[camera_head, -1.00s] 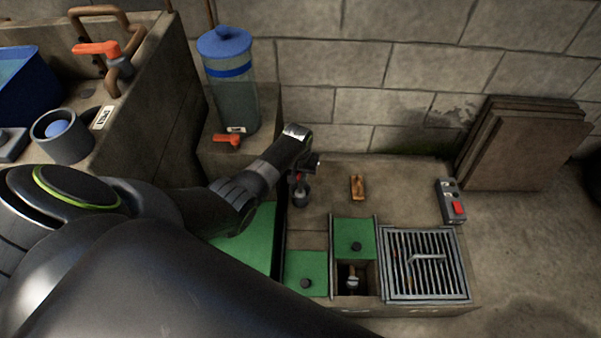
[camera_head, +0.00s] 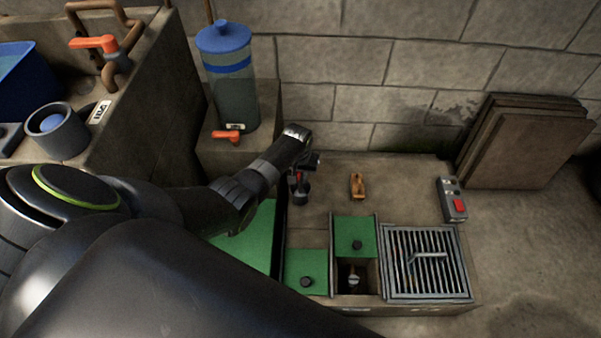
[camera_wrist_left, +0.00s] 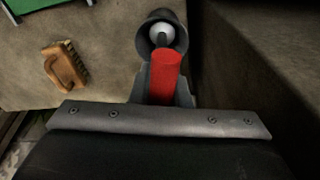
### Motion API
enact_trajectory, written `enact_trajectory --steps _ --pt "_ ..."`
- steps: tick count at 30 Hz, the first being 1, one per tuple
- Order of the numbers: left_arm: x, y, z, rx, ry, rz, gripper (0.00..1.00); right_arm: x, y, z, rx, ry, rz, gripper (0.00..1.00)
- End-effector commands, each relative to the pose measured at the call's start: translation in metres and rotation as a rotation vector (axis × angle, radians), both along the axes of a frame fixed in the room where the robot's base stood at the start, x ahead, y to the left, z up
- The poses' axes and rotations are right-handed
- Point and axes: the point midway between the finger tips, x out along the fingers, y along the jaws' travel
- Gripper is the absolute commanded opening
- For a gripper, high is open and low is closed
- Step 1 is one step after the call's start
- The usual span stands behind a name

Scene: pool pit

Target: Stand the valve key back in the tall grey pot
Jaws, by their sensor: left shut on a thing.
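My left gripper (camera_head: 303,171) is above the left back part of the concrete pit top, pointing down. In the left wrist view its jaws (camera_wrist_left: 165,92) are shut on the valve key (camera_wrist_left: 166,72), seen as a red cylindrical grip. The tall grey pot (camera_head: 302,195) is just below the gripper, small and partly covered in the head view. In the left wrist view the pot's dark round rim (camera_wrist_left: 145,38) surrounds a pale rounded end beyond the red grip. How deep the key sits in the pot cannot be told. My right gripper is not in view.
A wooden brush (camera_head: 357,185) lies right of the pot. Green covers (camera_head: 306,265), an open hole with a fitting (camera_head: 353,277) and a metal grate (camera_head: 425,262) are in front. A blue-lidded canister (camera_head: 228,85) stands behind left. A switch box (camera_head: 453,200) is at right.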

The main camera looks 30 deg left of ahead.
Motion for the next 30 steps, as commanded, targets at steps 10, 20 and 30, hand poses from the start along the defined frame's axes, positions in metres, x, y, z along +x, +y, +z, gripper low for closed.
enact_trajectory --steps 10,20,30 --pt "0.0005 -0.0003 -0.0054 0.0 -0.001 0.0 0.0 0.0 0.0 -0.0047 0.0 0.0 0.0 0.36" --pt "0.0004 -0.0002 -0.0069 0.0 -0.001 0.0 0.38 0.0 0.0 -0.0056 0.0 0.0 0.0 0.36" --pt "-0.0001 -0.0001 -0.0058 0.0 0.0 0.0 0.41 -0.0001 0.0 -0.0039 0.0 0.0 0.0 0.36"
